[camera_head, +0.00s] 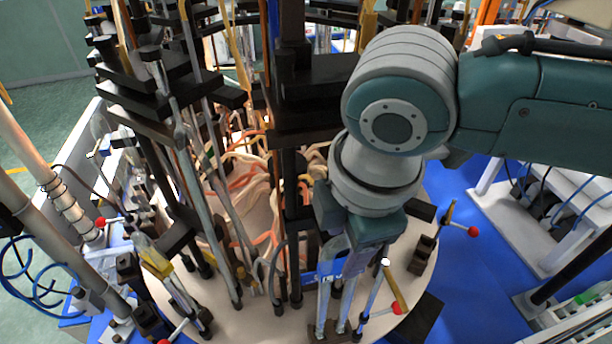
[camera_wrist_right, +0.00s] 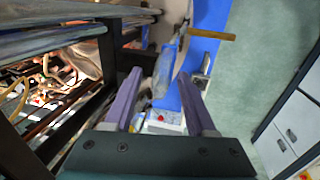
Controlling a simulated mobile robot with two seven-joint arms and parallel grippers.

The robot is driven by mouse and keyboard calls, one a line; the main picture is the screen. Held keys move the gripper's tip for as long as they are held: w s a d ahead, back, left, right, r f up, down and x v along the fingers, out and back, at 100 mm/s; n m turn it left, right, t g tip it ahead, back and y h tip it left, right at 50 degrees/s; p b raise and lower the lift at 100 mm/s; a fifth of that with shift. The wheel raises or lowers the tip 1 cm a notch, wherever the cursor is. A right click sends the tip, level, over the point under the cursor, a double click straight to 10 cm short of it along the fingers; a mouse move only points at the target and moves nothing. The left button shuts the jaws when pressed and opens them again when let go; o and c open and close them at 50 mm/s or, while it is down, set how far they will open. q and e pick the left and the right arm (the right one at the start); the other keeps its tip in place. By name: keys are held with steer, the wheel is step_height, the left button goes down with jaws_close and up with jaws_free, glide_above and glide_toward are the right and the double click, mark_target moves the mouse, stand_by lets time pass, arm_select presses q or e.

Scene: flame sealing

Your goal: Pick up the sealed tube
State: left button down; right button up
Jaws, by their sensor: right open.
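My right gripper (camera_head: 345,262) points down at the front right of the round carousel. Its two purple-grey fingers are apart in the right wrist view (camera_wrist_right: 159,76). A translucent glass tube (camera_wrist_right: 162,74) shows between the fingertips there, with a gap to the finger on its right. I cannot tell whether it touches the left finger. I cannot tell whether any tube end is sealed. My left gripper is not in view.
The round pale carousel plate (camera_head: 265,322) carries several dark posts and clamps close on the left. Red-knobbed levers (camera_head: 473,231) stick out at its rim. A tan-handled rod (camera_wrist_right: 212,34) lies beyond the fingers. The blue floor area (camera_head: 480,290) at the right looks clear.

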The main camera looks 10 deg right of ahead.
jaws_close()
stand_by(0.4)
stand_by(1.0)
